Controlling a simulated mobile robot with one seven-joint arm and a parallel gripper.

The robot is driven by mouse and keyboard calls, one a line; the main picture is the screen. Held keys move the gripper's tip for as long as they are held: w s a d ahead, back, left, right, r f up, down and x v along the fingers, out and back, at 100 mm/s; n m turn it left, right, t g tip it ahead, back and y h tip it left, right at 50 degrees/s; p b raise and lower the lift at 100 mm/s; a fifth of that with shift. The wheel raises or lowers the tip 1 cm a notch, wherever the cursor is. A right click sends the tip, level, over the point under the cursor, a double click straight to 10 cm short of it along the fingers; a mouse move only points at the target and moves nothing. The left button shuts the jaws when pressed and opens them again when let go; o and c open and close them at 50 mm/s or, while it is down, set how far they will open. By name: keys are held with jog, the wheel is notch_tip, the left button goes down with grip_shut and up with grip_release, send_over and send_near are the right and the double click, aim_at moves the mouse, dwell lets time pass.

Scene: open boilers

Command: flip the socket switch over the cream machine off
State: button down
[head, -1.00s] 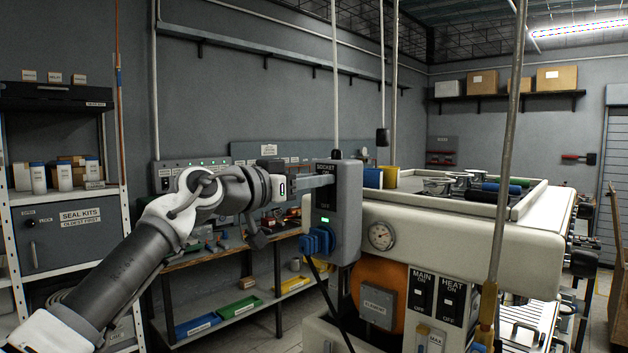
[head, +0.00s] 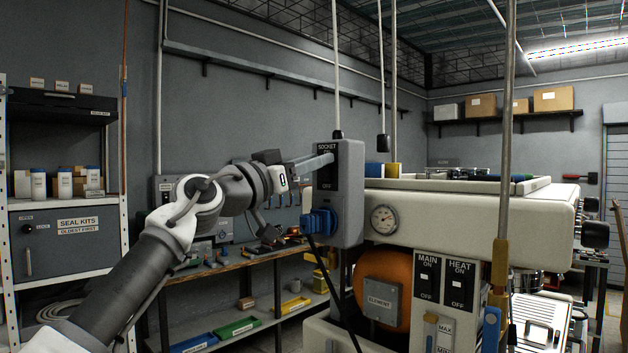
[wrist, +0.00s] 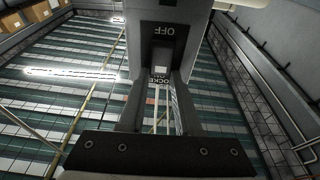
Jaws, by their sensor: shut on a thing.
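The grey socket box (head: 348,200) hangs from a conduit beside the cream machine (head: 450,220). Its black plate reads SOCKET, ON at the top and OFF at the bottom. A blue plug (head: 318,222) sits low on the box. My gripper (head: 326,161) reaches the plate from the left, its fingertips at the upper part. In the wrist view my gripper (wrist: 161,82) is shut at the socket switch (wrist: 161,56), between the OFF and SOCKET labels. The fingers hide part of the switch, so its exact tilt is unclear. No green lamp glow shows on the box.
The MAIN switch (head: 427,278) and HEAT switch (head: 458,285) are on the machine's front below a gauge (head: 384,219). A black cable hangs from the plug. A steel pole (head: 505,130) stands at the right. A shelf unit (head: 65,240) stands at the left.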

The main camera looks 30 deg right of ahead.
dwell(0.4)
jog(key=c, duration=0.6)
grip_release()
jog(key=shift+a+f, duration=0.1)
jog(key=shift+a, duration=0.05)
jog(key=b+v, duration=0.2)
jog(key=v, duration=1.5)
jog(key=shift+f, duration=0.25)
